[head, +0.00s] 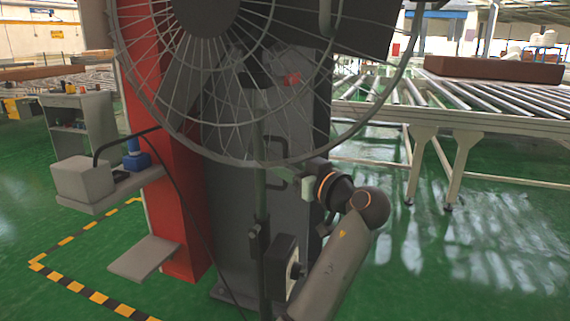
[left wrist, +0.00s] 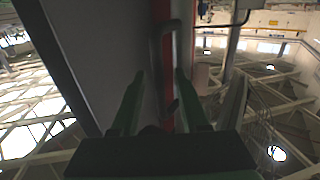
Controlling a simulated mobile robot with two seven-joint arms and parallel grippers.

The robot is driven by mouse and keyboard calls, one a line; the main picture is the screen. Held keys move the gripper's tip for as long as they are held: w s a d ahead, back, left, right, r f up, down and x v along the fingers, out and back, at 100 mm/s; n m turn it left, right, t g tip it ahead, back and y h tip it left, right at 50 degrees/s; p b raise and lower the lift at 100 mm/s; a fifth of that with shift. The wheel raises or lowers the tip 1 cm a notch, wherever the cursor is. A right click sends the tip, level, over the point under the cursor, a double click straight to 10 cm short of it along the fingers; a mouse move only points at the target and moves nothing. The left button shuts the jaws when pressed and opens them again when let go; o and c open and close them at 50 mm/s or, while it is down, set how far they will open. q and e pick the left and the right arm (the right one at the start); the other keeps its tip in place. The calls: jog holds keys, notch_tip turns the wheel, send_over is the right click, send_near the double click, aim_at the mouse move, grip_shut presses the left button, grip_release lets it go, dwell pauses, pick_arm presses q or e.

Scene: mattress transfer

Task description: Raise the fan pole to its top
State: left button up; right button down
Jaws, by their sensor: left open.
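The fan (head: 185,95) fills the top of the head view, with a round wire cage. Its thin dark upright pole (head: 260,215) runs down below the cage to the lower edge. A dark box with a knob (head: 286,266) sits beside the pole. My right gripper is not in view.
A grey and red cabinet (head: 182,205) stands close behind the pole. A side shelf (head: 105,192) holds a grey box. A roller conveyor (head: 480,115) with a brown mattress (head: 495,68) is at the right. Green floor (head: 470,255) is free at the right.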

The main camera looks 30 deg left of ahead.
pick_arm(q)
grip_shut()
dwell(0.3)
dwell(1.1)
